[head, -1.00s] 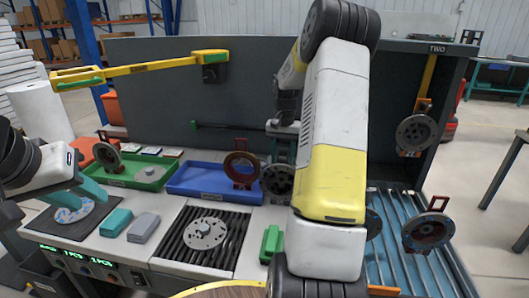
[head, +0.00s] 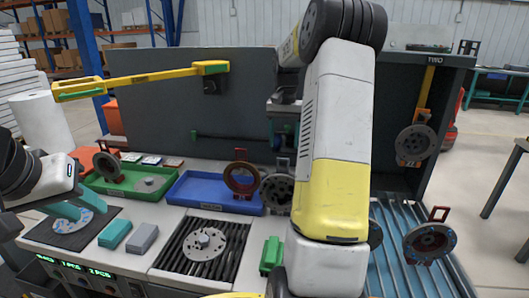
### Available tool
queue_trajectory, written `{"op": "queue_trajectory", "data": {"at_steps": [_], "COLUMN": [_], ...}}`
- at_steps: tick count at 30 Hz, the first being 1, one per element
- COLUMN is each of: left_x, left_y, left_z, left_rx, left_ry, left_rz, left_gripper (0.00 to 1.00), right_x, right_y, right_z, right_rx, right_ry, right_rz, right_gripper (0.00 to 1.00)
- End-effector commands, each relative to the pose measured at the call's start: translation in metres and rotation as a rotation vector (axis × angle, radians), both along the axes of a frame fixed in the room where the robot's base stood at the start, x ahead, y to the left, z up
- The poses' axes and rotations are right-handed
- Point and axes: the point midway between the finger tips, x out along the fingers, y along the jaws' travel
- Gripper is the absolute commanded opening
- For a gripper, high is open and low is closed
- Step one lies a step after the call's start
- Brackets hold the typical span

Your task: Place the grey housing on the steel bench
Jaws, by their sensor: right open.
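Several round flanged parts are in the head view, and I cannot tell for certain which is the grey housing. A dark grey one (head: 277,192) stands upright behind the bench middle, partly hidden by my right arm. A lighter grey disc (head: 204,243) lies flat on the black slats. The steel bench (head: 150,262) has a pale top. My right gripper (head: 284,140) is open above the dark grey part, apart from it, its fingers partly hidden. My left gripper (head: 68,209) has teal fingers over a blue-spotted disc (head: 77,222) on a dark mat; its jaw opening is unclear.
A green tray (head: 110,187) and a blue tray (head: 190,202) stand at the back. A teal block (head: 115,234) and a grey block (head: 143,238) lie in front.

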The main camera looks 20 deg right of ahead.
Motion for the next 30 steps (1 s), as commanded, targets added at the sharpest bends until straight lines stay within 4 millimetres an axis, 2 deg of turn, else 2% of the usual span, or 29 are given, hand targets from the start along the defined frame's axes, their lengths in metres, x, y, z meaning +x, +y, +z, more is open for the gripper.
{"op": "queue_trajectory", "data": {"at_steps": [6, 8, 11, 15, 21, 25, 30], "left_x": [0.0, 0.0, 0.0, 0.0, 0.0, 0.0, 0.0], "left_y": [0.0, 0.0, 0.0, 0.0, 0.0, 0.0, 0.0], "left_z": [0.0, 0.0, 0.0, 0.0, 0.0, 0.0, 0.0], "left_rx": [0.0, 0.0, 0.0, 0.0, 0.0, 0.0, 0.0], "left_ry": [0.0, 0.0, 0.0, 0.0, 0.0, 0.0, 0.0], "left_rz": [0.0, 0.0, 0.0, 0.0, 0.0, 0.0, 0.0], "left_gripper": [0.33, 0.33, 0.33, 0.33, 0.33, 0.33, 0.33], "right_x": [-0.002, -0.007, -0.021, -0.058, -0.123, -0.168, -0.221], "right_y": [0.005, 0.012, 0.035, 0.078, 0.135, 0.165, 0.195], "right_z": [0.021, 0.029, 0.049, 0.078, 0.101, 0.103, 0.091], "right_rx": [-0.001, -0.002, -0.007, -0.013, -0.01, -0.004, 0.01], "right_ry": [-0.008, -0.021, -0.065, -0.155, -0.292, -0.384, -0.493], "right_rz": [0.009, 0.026, 0.079, 0.181, 0.327, 0.415, 0.515], "right_gripper": [0.62, 0.62, 0.62, 0.62, 0.62, 0.62, 0.62]}}
